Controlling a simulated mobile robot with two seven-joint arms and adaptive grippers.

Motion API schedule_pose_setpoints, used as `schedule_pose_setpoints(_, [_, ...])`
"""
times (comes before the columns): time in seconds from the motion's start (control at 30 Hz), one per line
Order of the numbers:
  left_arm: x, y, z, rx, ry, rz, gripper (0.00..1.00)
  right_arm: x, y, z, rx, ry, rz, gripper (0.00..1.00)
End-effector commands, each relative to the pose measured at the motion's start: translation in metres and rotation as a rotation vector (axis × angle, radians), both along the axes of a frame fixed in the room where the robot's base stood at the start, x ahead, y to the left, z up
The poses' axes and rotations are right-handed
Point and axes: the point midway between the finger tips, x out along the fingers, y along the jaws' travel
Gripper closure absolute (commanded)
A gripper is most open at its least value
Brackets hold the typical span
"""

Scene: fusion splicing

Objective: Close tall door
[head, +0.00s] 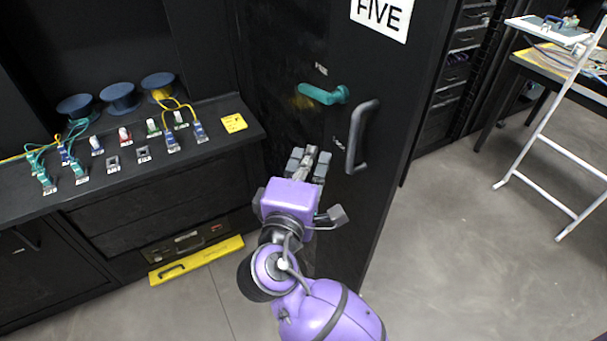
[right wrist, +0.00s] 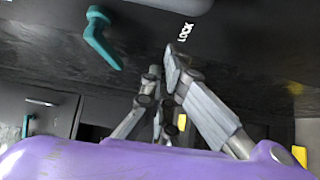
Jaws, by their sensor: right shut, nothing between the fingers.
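The tall door (head: 400,90) is dark, bears a white "FIVE" sign, and stands open at an angle beside the shelf unit. On its face are a teal lever handle (head: 322,95) and a dark grey pull handle (head: 361,137). My right gripper (head: 308,158) is in front of the door, just left of and below the pull handle, with its fingers shut and empty. In the right wrist view the fingers (right wrist: 172,60) point toward the door surface near a "LOCK" label, and the teal lever (right wrist: 100,38) is at upper left. I cannot tell whether the fingers touch the door. My left gripper is not in view.
A black counter (head: 90,165) at left holds several small connectors and blue spools (head: 120,97). The floor between is clear.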

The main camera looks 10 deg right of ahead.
Motion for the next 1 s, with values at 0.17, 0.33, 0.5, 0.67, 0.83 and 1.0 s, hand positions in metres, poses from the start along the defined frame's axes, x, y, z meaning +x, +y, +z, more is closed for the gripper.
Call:
schedule_pose_setpoints(0.17, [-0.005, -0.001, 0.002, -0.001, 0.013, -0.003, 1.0, 0.016, -0.025, 0.003, -0.005, -0.003, -0.001, 1.0])
schedule_pose_setpoints(0.33, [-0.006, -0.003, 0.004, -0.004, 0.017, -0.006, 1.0, 0.021, -0.038, 0.001, -0.001, -0.001, -0.001, 1.0])
schedule_pose_setpoints(0.5, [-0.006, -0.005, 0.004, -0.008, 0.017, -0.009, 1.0, 0.022, -0.041, -0.001, 0.0, 0.001, -0.001, 1.0])
schedule_pose_setpoints(0.67, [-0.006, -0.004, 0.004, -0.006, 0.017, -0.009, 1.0, 0.022, -0.041, -0.001, 0.001, 0.002, -0.001, 1.0])
schedule_pose_setpoints(0.83, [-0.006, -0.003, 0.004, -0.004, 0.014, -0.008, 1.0, 0.023, -0.044, -0.001, 0.0, 0.002, 0.003, 1.0])
schedule_pose_setpoints(1.0, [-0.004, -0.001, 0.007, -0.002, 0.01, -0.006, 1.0, 0.028, -0.064, 0.0, -0.004, 0.0, 0.031, 1.0])
